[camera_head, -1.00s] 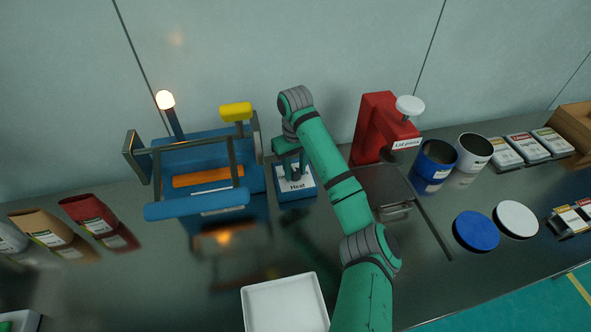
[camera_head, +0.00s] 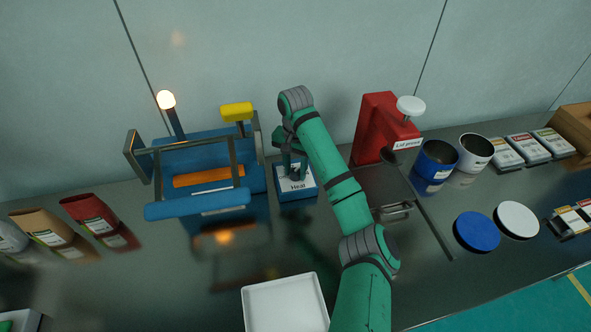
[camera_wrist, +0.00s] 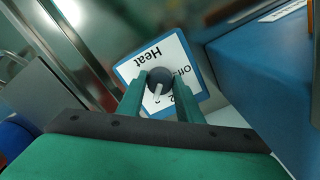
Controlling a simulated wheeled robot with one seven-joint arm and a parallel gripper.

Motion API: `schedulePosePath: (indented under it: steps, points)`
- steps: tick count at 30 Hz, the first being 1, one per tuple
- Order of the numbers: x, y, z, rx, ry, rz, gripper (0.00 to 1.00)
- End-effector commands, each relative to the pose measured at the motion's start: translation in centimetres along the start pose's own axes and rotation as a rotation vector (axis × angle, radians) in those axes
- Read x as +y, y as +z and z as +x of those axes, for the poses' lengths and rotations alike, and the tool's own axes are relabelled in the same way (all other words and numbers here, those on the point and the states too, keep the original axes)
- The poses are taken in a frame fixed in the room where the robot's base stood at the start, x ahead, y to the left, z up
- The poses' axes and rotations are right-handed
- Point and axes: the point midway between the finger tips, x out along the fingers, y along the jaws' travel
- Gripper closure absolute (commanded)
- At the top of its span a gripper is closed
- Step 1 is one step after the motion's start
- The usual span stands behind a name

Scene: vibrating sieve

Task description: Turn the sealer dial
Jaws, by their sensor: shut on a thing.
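The sealer dial (camera_wrist: 159,78) is a dark round knob with a light pointer line, on a white-faced blue box labelled "Heat" (camera_wrist: 140,68). The box also shows in the head view (camera_head: 297,190), beside the blue sealer (camera_head: 200,170). My gripper (camera_wrist: 161,90) points down at the box, with a green finger on each side of the dial, shut on it. In the head view my gripper (camera_head: 293,165) hides most of the dial. Part of the printed scale, "Off" and "2", shows by the fingers in the wrist view.
The sealer has a lit lamp (camera_head: 166,99) and a yellow-topped lever (camera_head: 236,112). A red lid press (camera_head: 379,125) stands to the right of my arm. A white tray (camera_head: 286,304) lies in front. Several pouches (camera_head: 90,213) stand at the left.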

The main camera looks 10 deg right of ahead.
Motion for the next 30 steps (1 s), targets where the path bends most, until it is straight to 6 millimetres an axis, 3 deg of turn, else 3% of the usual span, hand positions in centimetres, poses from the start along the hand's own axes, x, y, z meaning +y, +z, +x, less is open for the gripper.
schedulePosePath:
  steps: [15, 30]
  points:
    - [-0.15, -0.33, -0.38, 0.011, -0.009, 0.364, 0.9]
    - [-0.05, -0.43, -0.43, 0.012, -0.01, 0.448, 0.9]
